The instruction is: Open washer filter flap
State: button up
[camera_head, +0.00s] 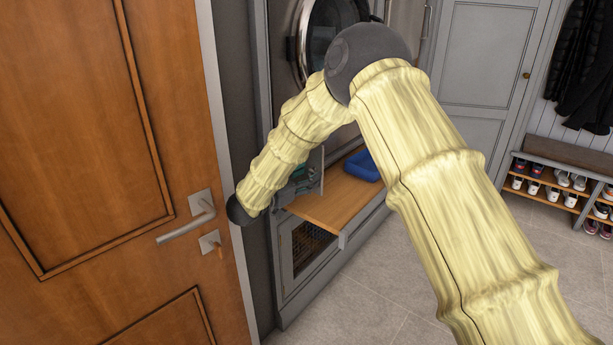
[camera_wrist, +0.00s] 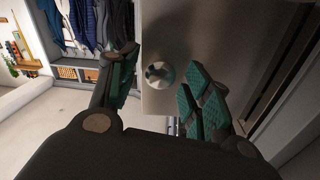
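In the wrist view a pale flat panel (camera_wrist: 208,28) fills the space beyond my gripper (camera_wrist: 163,82). A round, light knob-like part (camera_wrist: 159,75) with a dark ridged centre sits on it, between my fingers. My fingers with teal pads are spread apart, one on each side of this part; I cannot tell whether either touches it. In the head view the washer's round door (camera_head: 303,40) is partly hidden by my arm. A small grey panel (camera_head: 316,172) stands upright beside my gripper, below the washer door; I cannot tell for sure that it is the filter flap.
A wooden pull-out board (camera_head: 327,209) juts out below my gripper, with a blue tray (camera_head: 363,166) on it. A wooden door (camera_head: 90,120) with a lever handle (camera_head: 187,228) stands close at left. A shoe bench (camera_head: 545,180) is at right. The tiled floor (camera_head: 385,290) in front is clear.

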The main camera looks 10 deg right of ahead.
notch_tip(320, 180, up, 10)
dwell(0.8)
jog(key=shift+w, duration=0.1)
